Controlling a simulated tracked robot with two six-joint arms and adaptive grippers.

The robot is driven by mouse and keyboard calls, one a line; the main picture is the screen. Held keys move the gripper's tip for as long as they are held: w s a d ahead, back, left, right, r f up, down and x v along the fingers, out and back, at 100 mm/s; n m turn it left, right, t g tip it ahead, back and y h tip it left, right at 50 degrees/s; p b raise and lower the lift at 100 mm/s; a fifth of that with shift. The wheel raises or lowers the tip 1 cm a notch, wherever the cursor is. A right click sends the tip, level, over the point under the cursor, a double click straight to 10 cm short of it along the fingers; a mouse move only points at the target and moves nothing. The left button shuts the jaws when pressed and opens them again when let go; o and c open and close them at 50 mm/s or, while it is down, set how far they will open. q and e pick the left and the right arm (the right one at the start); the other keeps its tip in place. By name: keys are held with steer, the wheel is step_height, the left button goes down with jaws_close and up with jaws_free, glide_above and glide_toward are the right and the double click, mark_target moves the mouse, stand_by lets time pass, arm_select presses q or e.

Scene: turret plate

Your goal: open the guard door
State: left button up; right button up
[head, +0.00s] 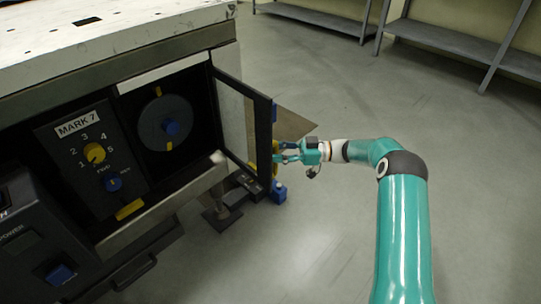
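The guard door (237,118), a dark frame with a clear pane, stands swung outward from the opening in the machine's front. Its hinge side is at the opening's right edge, and its free edge points toward the right. A yellow part (275,168), perhaps the handle, shows at the free edge. My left gripper is not in view.
A control box (35,240) stands at lower left.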

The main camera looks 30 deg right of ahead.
steer(key=v, duration=1.2)
stand_by(0.3)
